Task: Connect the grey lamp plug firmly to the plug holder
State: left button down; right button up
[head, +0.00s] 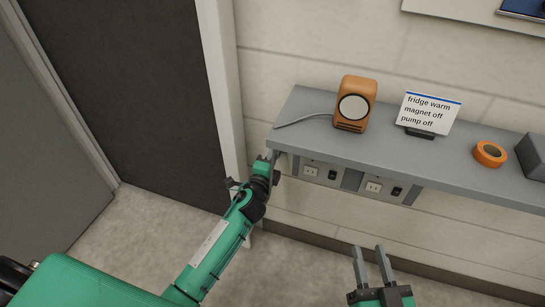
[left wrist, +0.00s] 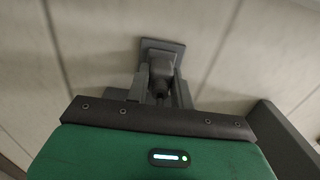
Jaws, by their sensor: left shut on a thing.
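My left gripper (head: 268,158) is at the left end of the wall shelf, just below its edge. In the left wrist view it (left wrist: 162,92) is shut on the grey lamp plug (left wrist: 160,75). A square grey plate (left wrist: 163,47), seemingly the plug holder, is right at the plug's far end. I cannot tell whether the plug is seated in it. In the head view the plug and plate are hard to make out at the gripper. The orange lamp (head: 354,103) stands on the shelf, its grey cable (head: 305,119) running left. My right gripper (head: 372,264) is open and empty, low in front.
The grey shelf (head: 440,155) carries a sign card (head: 429,113), an orange tape roll (head: 490,154) and a grey box (head: 533,156) at the right. Socket panels (head: 325,174) sit under it. A door frame (head: 220,80) stands close left of my left gripper. The floor is clear.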

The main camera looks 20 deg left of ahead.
pick_arm(q)
jog(key=shift+w, duration=0.3)
jog(key=shift+w, duration=0.1)
jog(key=shift+w, duration=0.1)
dwell(0.3)
jog(key=c, duration=1.1)
grip_release()
jog(key=shift+c, duration=0.2)
jog(key=s, duration=0.8)
jog(key=shift+s+a+p, duration=0.15)
jog(key=shift+s+p, duration=0.1)
jog(key=shift+p, duration=0.2)
